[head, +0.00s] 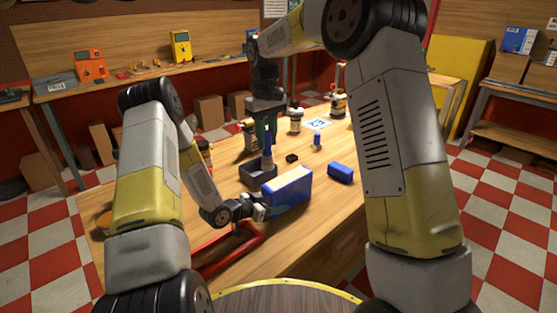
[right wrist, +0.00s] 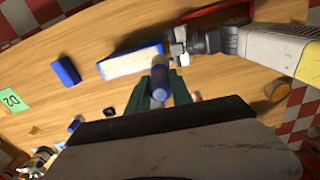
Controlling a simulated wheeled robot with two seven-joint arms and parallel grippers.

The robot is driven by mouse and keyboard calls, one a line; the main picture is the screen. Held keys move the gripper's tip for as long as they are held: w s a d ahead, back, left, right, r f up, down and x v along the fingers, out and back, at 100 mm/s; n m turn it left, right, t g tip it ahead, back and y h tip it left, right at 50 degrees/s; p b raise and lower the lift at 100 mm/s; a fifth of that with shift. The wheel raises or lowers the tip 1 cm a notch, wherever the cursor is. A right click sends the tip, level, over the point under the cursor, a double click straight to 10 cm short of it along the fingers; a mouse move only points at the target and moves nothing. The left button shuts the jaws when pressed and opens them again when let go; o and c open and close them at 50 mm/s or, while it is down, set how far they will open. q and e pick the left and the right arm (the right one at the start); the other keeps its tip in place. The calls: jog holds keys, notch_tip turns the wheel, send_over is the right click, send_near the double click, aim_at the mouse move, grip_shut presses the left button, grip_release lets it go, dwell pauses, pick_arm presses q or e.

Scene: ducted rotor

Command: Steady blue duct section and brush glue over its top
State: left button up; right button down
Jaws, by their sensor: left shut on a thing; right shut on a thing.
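The blue duct section (head: 290,188) is a long block on the table with a pale upper face; it also shows in the right wrist view (right wrist: 132,62). My left gripper (head: 261,208) is shut on its near left end, and the right wrist view shows this grip at the block's right end (right wrist: 178,54). My right gripper (head: 268,134) points down, shut on a blue cylindrical handle (right wrist: 161,80), seemingly the glue brush (head: 268,156).
A smaller blue block (head: 341,173) lies right of the duct section. A small blue cylinder (head: 317,140) and a black piece (head: 292,158) lie behind. A red bar (head: 235,252) is near the front edge.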

pick_arm(q)
jog(key=o, duration=1.6)
